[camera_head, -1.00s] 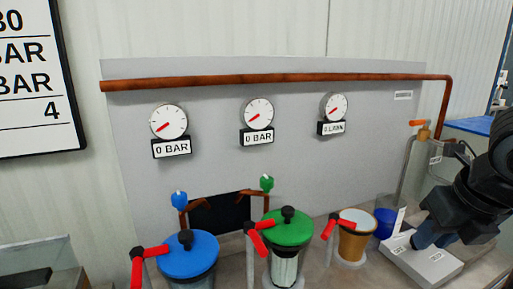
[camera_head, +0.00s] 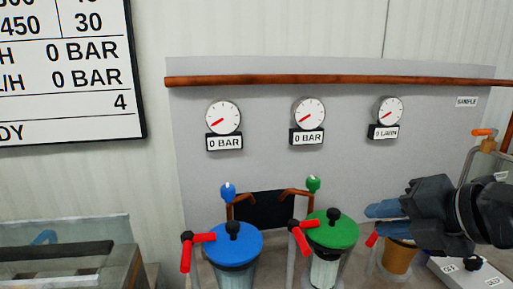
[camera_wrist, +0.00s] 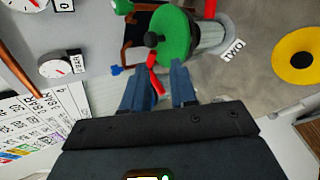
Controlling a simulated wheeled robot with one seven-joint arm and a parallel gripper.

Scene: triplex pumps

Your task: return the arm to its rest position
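My gripper (camera_head: 372,220) is at the right of the head view, pointing left, above and in front of the orange-brown bucket (camera_head: 397,259), which it partly hides. Its two blue-grey fingers stand apart. In the wrist view my gripper (camera_wrist: 160,84) shows a gap between the fingers with nothing held. A red lever handle shows beyond that gap, near the green-lidded pump (camera_wrist: 172,38).
A blue-lidded pump (camera_head: 234,242) and the green-lidded pump (camera_head: 333,230) with red levers stand before a grey panel (camera_head: 270,170) with three gauges. A white button box (camera_head: 452,268) lies below my arm. A glass-sided bin (camera_head: 70,235) is at left.

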